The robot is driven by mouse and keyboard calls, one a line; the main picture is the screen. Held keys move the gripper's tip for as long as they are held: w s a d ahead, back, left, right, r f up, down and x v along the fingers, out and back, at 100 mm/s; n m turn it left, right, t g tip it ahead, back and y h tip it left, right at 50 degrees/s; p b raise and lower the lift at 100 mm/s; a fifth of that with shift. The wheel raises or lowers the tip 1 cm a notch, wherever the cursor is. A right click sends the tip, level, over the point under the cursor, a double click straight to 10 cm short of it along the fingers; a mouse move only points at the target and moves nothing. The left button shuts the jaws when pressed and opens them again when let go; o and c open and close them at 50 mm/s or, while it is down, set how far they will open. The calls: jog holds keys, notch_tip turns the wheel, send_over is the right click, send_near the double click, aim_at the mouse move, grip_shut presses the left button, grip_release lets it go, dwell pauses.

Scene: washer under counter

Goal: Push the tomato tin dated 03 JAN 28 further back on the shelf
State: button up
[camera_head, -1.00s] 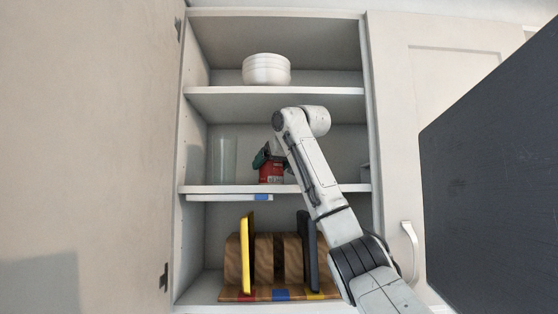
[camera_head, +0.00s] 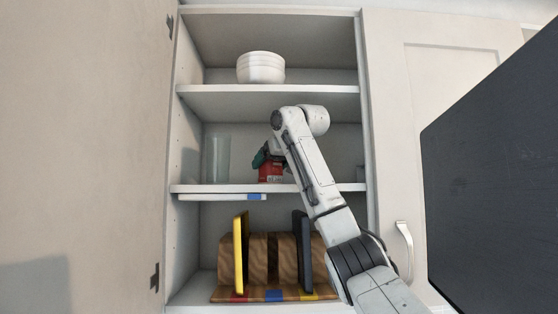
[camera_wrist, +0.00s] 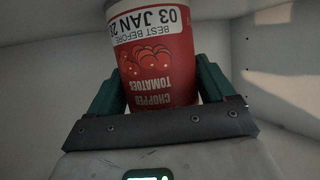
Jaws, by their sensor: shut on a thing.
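The red tomato tin (camera_head: 270,172) stands on the middle shelf (camera_head: 230,188) of the open cupboard. In the wrist view the tin (camera_wrist: 160,62) shows upside down, with "CHOPPED TOMATOES" and a white band reading "BEST BEFORE 03 JAN 28", its last figure partly cut off. My gripper (camera_wrist: 160,88) has its green fingers on both sides of the tin and is shut on it. In the head view my gripper (camera_head: 262,158) is at the tin, partly hidden behind my arm.
A clear glass (camera_head: 216,158) stands left of the tin. White bowls (camera_head: 260,68) are on the upper shelf. Yellow (camera_head: 240,252) and dark (camera_head: 303,250) boards stand in a wooden rack (camera_head: 262,260) below. The open door (camera_head: 80,150) is at left, and a dark panel (camera_head: 495,180) at right.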

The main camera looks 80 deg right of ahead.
jog(key=shift+s+d, duration=0.1)
jog(key=o, duration=1.3)
jog(key=b+v, duration=0.4)
jog(key=v, duration=0.7)
jog(key=shift+r, duration=0.15)
jog(key=shift+s, duration=0.1)
